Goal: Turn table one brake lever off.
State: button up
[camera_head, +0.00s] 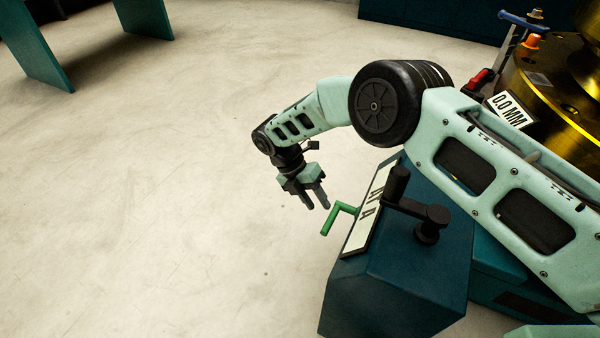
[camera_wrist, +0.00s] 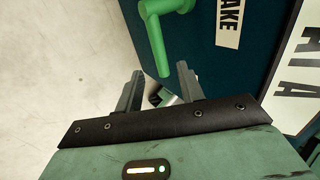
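The green brake lever (camera_head: 341,213) sticks out from the left side of a dark blue cabinet (camera_head: 400,290). My gripper (camera_head: 317,202) is beside the cabinet, a little left of and above the lever in the head view. The lever looks free of the fingers.
A black crank handle (camera_head: 430,225) stands on the cabinet top behind a white lettered plate (camera_head: 368,212). A brass machine (camera_head: 545,75) with a "0.0 MM" sign (camera_head: 509,109) is at upper right. Open pale floor (camera_head: 150,220) lies to the left.

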jog(key=v, duration=0.9)
jog(key=shift+p, duration=0.45)
jog(key=shift+s, duration=0.1)
jog(key=s+d+r+m+y, duration=0.2)
jog(key=s+r+m, duration=0.3)
jog(key=r, duration=0.4)
jog(key=s+d+r+m+y, duration=0.25)
jog(key=s+r+m, duration=0.3)
jog(key=r, duration=0.45)
jog(key=s+d+r+m+t+y, duration=0.2)
jog(key=s+d+r+m+t, duration=0.1)
jog(key=s+d+m, duration=1.35)
notch_tip(320, 180, up, 33)
jog(key=s+a+n+p, duration=0.1)
jog(key=n+p, duration=0.2)
jog(key=p, duration=2.9)
jog(key=shift+a+f, duration=0.2)
jog(key=shift+a, duration=0.2)
